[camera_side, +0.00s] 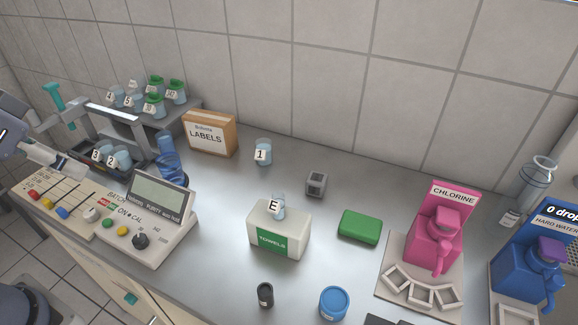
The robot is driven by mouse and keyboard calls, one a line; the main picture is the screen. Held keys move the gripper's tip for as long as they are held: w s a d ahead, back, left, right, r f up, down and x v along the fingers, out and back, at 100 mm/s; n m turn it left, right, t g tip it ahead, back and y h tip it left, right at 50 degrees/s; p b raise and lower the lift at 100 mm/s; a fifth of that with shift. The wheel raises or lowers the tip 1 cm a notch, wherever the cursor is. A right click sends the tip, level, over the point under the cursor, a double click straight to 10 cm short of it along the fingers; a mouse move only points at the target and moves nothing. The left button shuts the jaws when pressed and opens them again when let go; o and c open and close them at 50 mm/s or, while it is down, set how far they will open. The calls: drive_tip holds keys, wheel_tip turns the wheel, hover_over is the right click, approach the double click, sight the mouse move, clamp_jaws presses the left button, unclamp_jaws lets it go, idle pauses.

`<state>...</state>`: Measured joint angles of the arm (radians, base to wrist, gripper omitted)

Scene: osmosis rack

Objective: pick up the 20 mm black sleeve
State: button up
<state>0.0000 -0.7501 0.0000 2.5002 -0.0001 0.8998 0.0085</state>
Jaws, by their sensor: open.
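A small black cylinder (265,295), which looks like the black sleeve, stands upright on the grey counter near its front edge. It is in front of the white towels box (292,238) and left of a blue round-topped container (334,303). Its size cannot be read. My gripper (62,163) is at the far left edge of the view, above the control panel and far from the black cylinder. It is open and seems empty; its fingers are small and partly unclear in this view.
A purity display unit (160,205) stands at left, with a rack of labelled cups behind it. A grey block (316,184), green sponge (360,227) and pink chlorine dispenser (434,240) stand farther right. Counter around the black cylinder is clear.

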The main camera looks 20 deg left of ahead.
drive_tip(key=m, duration=0.3)
drive_tip(key=m+g, duration=0.1)
drive_tip(key=m, duration=3.3)
hover_over(264, 292)
drive_tip(key=s+a, duration=0.1)
drive_tip(key=s, duration=0.5)
wheel_tip(264, 292, down, 11)
drive_tip(key=shift+h, duration=0.3)
drive_tip(key=x, duration=1)
drive_tip(key=shift+f, duration=0.4)
drive_tip(key=x, duration=0.5)
drive_tip(key=shift+w+d+f, duration=0.1)
drive_tip(key=shift+w+f, duration=0.15)
